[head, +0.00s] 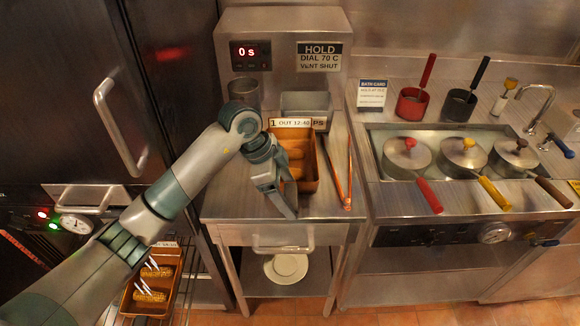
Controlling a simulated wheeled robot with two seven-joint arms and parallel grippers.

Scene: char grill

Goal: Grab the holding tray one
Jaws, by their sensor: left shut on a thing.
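The holding tray one (314,165) is a brown-orange tray with a card at its far end reading "1 OUT 12:40". It sits on the steel counter below the HOLD unit and has several browned pieces of food in it. My left gripper (284,202) comes in from the left over the tray's near left side. It is shut on the tray's left rim; the gripper and wrist hide that rim and part of the food. My right gripper is not in view.
Tongs (340,172) lie right of the tray. A second tray (127,300) with corn is low at left. Lidded pots (407,155) sit in the bath at right. A plate (286,268) is on the shelf under the counter. Bare counter lies in front of the tray.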

